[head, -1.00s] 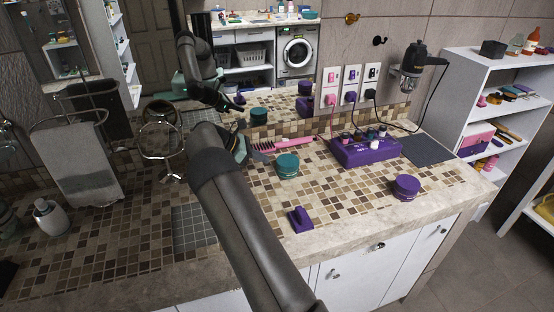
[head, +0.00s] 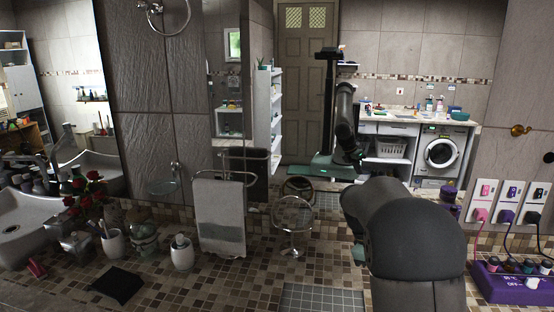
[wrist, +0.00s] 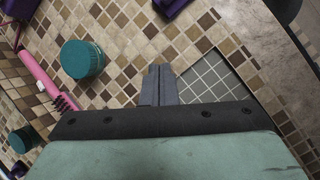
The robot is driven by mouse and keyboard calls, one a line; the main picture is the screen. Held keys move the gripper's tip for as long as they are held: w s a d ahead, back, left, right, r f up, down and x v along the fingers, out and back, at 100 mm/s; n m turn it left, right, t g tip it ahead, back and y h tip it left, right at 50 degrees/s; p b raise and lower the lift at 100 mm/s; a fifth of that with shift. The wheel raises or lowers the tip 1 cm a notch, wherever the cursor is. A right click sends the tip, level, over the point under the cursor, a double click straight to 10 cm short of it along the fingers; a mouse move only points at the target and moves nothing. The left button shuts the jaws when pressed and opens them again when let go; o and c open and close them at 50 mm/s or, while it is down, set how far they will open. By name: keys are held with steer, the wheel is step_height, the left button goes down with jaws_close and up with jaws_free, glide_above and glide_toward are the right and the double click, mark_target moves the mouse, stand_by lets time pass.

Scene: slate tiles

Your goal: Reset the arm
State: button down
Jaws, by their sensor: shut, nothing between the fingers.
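My gripper (wrist: 159,85) shows in the wrist view with its two grey fingers pressed together and nothing between them. It hangs above the tiled counter, at the edge of a grey grid mat (wrist: 215,80). In the head view my arm rises at the lower right and hides the gripper's fingers. The grid mat (head: 322,299) also shows at the bottom of the head view.
In the wrist view a teal round container (wrist: 82,60) and a pink brush (wrist: 45,78) lie left of the fingers. The head view shows a round mirror (head: 293,213), a towel on a stand (head: 219,210), a soap dispenser (head: 181,252) and a purple box (head: 512,284).

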steer(key=s+a+m+t+y, duration=0.1)
steer(key=s+a+m, duration=0.3)
steer(key=s, duration=1)
steer(key=s+a+f+m+t+y, duration=0.1)
steer(key=s+a+m+y, duration=0.2)
steer(key=s+a, duration=0.5)
steer(key=s+m, duration=0.1)
steer(key=s, duration=0.5)
steer(key=shift+t+y, duration=0.3)
steer(key=shift+s, duration=0.1)
